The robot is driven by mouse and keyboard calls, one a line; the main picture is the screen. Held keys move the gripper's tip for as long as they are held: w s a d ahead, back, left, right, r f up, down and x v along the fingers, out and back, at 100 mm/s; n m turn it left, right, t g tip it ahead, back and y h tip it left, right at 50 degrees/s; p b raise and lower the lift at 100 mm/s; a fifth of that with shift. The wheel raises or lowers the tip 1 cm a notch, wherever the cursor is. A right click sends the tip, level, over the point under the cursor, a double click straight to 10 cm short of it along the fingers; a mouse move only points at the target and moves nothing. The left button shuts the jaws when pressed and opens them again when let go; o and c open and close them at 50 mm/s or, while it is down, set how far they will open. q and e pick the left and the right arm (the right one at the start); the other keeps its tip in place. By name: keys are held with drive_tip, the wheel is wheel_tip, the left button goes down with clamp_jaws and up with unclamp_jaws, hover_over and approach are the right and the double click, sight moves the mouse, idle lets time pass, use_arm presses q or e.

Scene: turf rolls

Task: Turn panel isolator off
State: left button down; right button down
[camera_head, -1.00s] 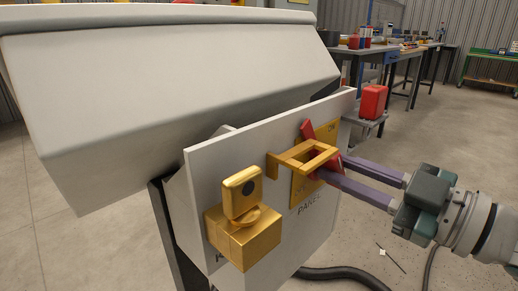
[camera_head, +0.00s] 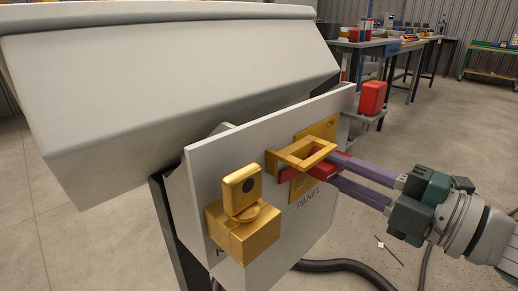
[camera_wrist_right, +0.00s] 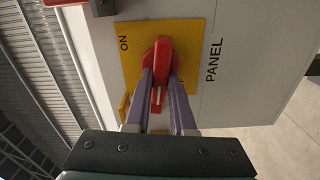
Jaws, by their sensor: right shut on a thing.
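The panel isolator has a red handle (camera_head: 322,168) on a yellow plate (camera_head: 322,130) marked ON at its top, fixed to a light grey panel (camera_head: 215,160) lettered PANEL. In the head view the handle lies roughly level, partly hidden by a yellow bracket frame (camera_head: 301,154). The right wrist view shows the red handle (camera_wrist_right: 163,62) between the two purple fingers. My right gripper (camera_head: 338,170) is shut on this handle, coming in from the right. The plate's lower marking is mostly hidden. My left gripper is not in view.
A yellow block with a rounded head (camera_head: 242,225) juts from the panel at left. A large grey housing (camera_head: 170,90) overhangs above. A red container (camera_head: 371,97) stands behind at right. A dark hose (camera_head: 345,266) lies on the floor.

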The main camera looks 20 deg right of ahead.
drive_tip(key=shift+n, duration=0.9)
drive_tip(key=c, duration=0.8)
unclamp_jaws()
drive_tip(key=shift+o, duration=0.2)
drive_tip(key=shift+s, duration=0.1)
drive_tip(key=v, duration=0.9)
drive_tip(key=shift+s+d+p, duration=0.2)
drive_tip(key=shift+s+p, duration=0.1)
drive_tip(key=shift+s, duration=0.05)
